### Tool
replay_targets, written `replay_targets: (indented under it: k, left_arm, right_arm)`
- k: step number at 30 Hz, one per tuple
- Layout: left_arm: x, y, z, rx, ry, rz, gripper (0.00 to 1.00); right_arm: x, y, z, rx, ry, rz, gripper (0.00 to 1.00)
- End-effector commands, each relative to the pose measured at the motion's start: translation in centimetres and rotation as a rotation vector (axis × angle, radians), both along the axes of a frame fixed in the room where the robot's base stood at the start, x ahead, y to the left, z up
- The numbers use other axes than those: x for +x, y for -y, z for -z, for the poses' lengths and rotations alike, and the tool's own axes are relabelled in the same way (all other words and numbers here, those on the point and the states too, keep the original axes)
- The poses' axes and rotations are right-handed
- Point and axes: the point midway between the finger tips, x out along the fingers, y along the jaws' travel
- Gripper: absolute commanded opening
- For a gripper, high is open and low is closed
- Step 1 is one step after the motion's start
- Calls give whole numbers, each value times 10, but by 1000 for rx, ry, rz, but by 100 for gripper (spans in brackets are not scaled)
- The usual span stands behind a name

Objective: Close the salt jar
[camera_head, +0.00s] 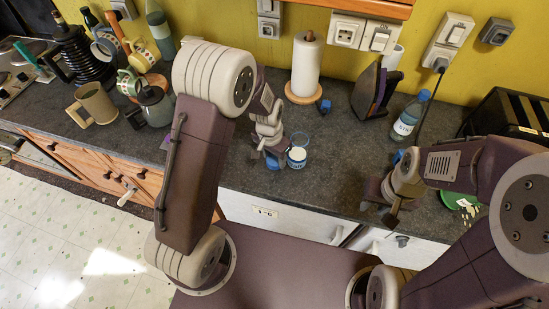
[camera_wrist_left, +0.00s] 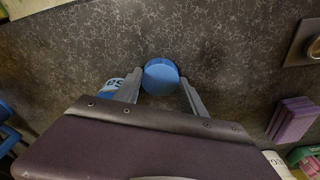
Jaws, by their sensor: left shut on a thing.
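The salt jar (camera_head: 297,158), white with a blue label, stands open on the dark counter. In the left wrist view its label (camera_wrist_left: 112,86) shows partly, left of my fingers. My left gripper (camera_head: 271,162) is just left of the jar in the head view. It is shut on the round blue lid (camera_wrist_left: 161,75), which sits between its fingertips, apart from the jar. My right gripper (camera_head: 378,213) is over the counter's front edge at the right, its fingers spread, with nothing seen between them.
A clear glass (camera_head: 300,139) stands right behind the jar. Mugs (camera_head: 93,104) crowd the left. A green bowl (camera_head: 459,202) is beside my right arm.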

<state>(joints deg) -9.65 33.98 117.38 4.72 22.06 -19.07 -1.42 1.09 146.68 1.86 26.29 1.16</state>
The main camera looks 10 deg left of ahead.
Motion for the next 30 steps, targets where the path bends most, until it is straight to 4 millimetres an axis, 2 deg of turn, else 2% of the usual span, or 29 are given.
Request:
replay_targets:
  k: [4, 8, 21, 25, 30]
  left_arm:
    - [1, 0, -13, -1, 4, 1, 12]
    - [1, 0, -37, -1, 6, 1, 12]
    - [1, 0, -133, -1, 6, 1, 12]
    - [1, 0, -155, 0, 5, 0, 12]
    - [1, 0, -173, 0, 3, 0, 12]
  right_arm:
    - [0, 0, -1, 0, 0, 0, 31]
    - [0, 0, -1, 0, 0, 0, 31]
    - [0, 0, -5, 0, 0, 0, 31]
    - [0, 0, -6, 0, 0, 0, 31]
    - [0, 0, -7, 0, 0, 0, 31]
